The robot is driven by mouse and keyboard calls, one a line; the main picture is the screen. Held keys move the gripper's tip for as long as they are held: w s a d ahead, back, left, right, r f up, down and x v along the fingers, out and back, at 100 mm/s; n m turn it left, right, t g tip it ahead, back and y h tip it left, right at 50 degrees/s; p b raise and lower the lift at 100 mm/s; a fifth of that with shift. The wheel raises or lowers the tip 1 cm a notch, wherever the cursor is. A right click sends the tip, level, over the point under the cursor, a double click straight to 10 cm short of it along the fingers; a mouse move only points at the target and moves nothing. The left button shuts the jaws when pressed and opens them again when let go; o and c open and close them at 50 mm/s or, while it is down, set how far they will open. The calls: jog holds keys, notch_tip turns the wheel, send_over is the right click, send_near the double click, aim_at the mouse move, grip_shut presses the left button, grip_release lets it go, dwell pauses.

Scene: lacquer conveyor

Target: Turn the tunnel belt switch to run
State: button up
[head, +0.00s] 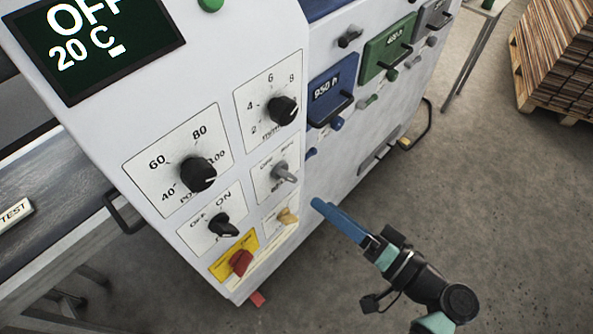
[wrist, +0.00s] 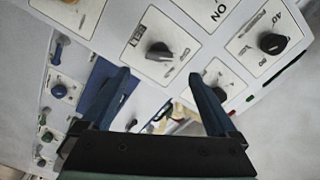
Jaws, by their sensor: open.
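The belt switch (head: 284,173) is a grey lever knob on a white plate marked OFF and RUN, in the right column of the sloped panel. I cannot surely tell which mark it points to. In the wrist view the knob (wrist: 160,52) shows beyond and between my two fingertips. My gripper (head: 318,203) is open and empty, its blue fingers lying below and right of the switch in the head view. In the wrist view the fingers (wrist: 160,78) are spread wide and appear apart from the knob.
Close by are a black OFF/ON switch (head: 223,225), a red switch (head: 240,262), a cream switch (head: 288,216) and two black dials (head: 198,174) (head: 282,110). Blue (head: 331,95) and green (head: 389,52) handled panels are on the side. The display (head: 95,40) reads OFF, 20 C. Open floor lies right.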

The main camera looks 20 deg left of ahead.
aim_at(293, 180)
jog(key=p+x, duration=0.2)
jog(key=x, duration=0.7)
jog(key=shift+p, duration=0.4)
jog(key=c, duration=1.4)
